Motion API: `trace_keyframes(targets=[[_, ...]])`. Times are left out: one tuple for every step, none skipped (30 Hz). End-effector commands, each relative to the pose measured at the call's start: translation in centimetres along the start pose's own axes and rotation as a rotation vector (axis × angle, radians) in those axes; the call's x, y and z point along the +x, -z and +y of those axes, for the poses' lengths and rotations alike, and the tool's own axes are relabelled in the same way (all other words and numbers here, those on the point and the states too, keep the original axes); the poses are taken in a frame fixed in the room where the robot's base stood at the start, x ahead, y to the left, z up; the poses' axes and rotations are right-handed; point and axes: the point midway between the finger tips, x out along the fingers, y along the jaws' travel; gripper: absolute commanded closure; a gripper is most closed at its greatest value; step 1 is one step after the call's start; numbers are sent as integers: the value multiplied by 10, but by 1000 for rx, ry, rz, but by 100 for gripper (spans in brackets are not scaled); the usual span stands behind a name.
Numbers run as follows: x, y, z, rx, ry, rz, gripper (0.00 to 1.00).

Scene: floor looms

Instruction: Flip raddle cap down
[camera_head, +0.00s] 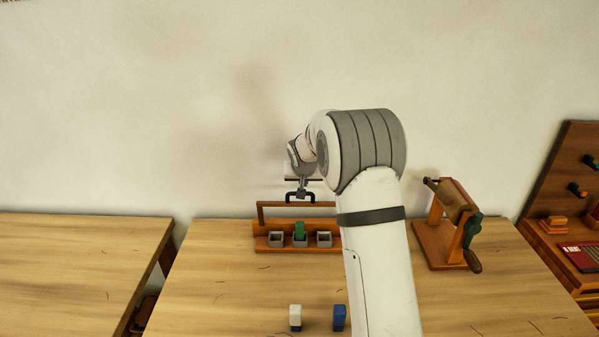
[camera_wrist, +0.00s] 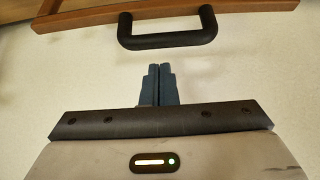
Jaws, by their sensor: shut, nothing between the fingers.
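The raddle (camera_head: 262,243) is a wooden rack at the back of the table. Its cap (camera_head: 265,205) is a wooden bar that stands raised above the base, with a black U-shaped handle. In the wrist view the cap (camera_wrist: 75,20) crosses the top edge and its handle (camera_wrist: 168,42) sticks out towards my fingers. My gripper (camera_wrist: 158,70) is shut and empty, its fingertips a short gap from the handle in that view. In the head view my gripper (camera_head: 303,190) is just above the cap; my arm hides the raddle's right end.
Grey cups (camera_head: 276,240) sit in the raddle's base, with a green block (camera_head: 300,231) at the middle one. A white block (camera_head: 295,317) and a blue block (camera_head: 339,317) stand near the front. A cranked wooden winder (camera_head: 436,246) stands right. The wall is close behind.

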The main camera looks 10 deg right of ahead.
Motion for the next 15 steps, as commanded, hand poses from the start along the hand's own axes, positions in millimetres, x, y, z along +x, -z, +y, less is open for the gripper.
trace_keyframes(targets=[[-3,-5,0,0,0,-1,100],[-3,-7,0,1,0,-1,100],[-4,-10,0,0,0,-1,100],[-4,-12,0,-1,0,-1,100],[-4,-13,0,-1,0,-1,100],[-5,-14,-1,-1,1,0,100],[-5,-14,-1,-1,1,0,100],[-5,-15,-1,0,1,0,100],[-5,-15,-1,0,1,0,100],[-5,-15,-1,0,1,0,100],[-5,-15,-1,0,1,0,100],[-5,-15,-1,0,1,0,100],[-5,-15,-1,0,1,0,100],[-5,-15,-1,0,1,0,100],[-5,-15,-1,0,1,0,100]])
